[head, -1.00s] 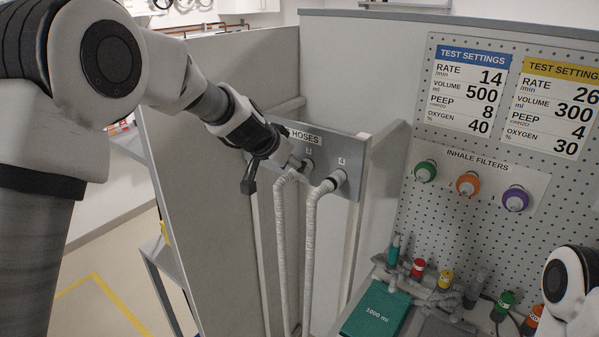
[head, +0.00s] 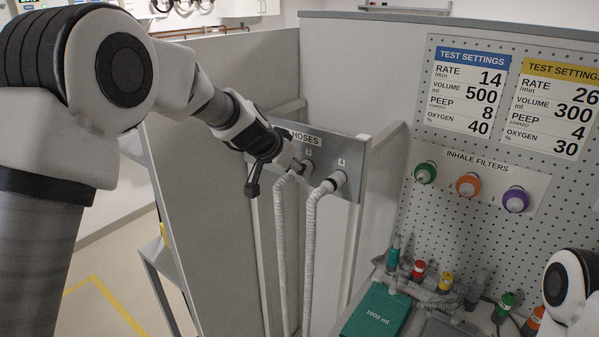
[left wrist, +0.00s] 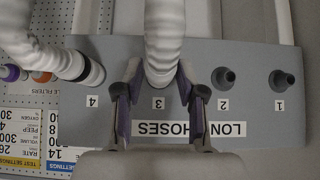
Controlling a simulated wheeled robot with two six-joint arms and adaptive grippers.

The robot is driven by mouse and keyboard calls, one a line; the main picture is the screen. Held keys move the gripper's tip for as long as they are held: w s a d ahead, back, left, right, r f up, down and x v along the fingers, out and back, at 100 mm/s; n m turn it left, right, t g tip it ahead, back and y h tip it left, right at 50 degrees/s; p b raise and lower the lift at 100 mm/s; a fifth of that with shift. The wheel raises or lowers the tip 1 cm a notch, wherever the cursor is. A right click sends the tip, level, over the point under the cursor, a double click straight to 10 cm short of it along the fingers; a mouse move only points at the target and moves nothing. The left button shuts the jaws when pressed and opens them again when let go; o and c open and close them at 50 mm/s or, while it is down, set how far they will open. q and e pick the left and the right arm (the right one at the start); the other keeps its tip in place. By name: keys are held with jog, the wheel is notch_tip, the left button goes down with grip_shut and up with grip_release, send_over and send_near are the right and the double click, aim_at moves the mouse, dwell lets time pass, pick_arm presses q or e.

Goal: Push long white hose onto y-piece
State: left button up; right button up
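Two long white ribbed hoses hang from the grey panel marked HOSES (head: 352,188). One hose (head: 281,240) hangs from place 3, the other (head: 308,250) from place 4. My left gripper (head: 292,163) is at the top of the hose at place 3. In the left wrist view, the open fingers of my left gripper (left wrist: 159,88) stand on either side of that hose (left wrist: 163,50), with narrow gaps seeming to show. The place 4 hose (left wrist: 45,55) is to the left there. I cannot make out the y-piece for certain. My right gripper is out of view.
Pegs 2 (left wrist: 224,78) and 1 (left wrist: 282,80) are bare. A bench at the lower right holds a teal 1000 ml block (head: 376,312), grey tubing (head: 440,298) and coloured connectors. A tall grey partition (head: 205,190) stands left of the hoses.

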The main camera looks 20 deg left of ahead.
pick_arm(q)
grip_shut()
jog(key=shift+s+f+b, duration=0.1)
jog(key=shift+f+b, duration=0.1)
jog(key=shift+b, duration=0.1)
jog(key=shift+s, duration=0.1)
jog(key=shift+s+a+r+b, duration=0.1)
jog(key=shift+s+a+b, duration=0.35)
jog(key=shift+s, duration=0.25)
jog(key=shift+s+b, duration=0.45)
jog(key=shift+s+a+r+b, duration=0.1)
jog(key=shift+s+a+b, duration=0.2)
jog(key=shift+s, duration=0.35)
jog(key=shift+s+a+b, duration=0.2)
jog(key=shift+s+b, duration=0.15)
jog(key=shift+s, duration=0.25)
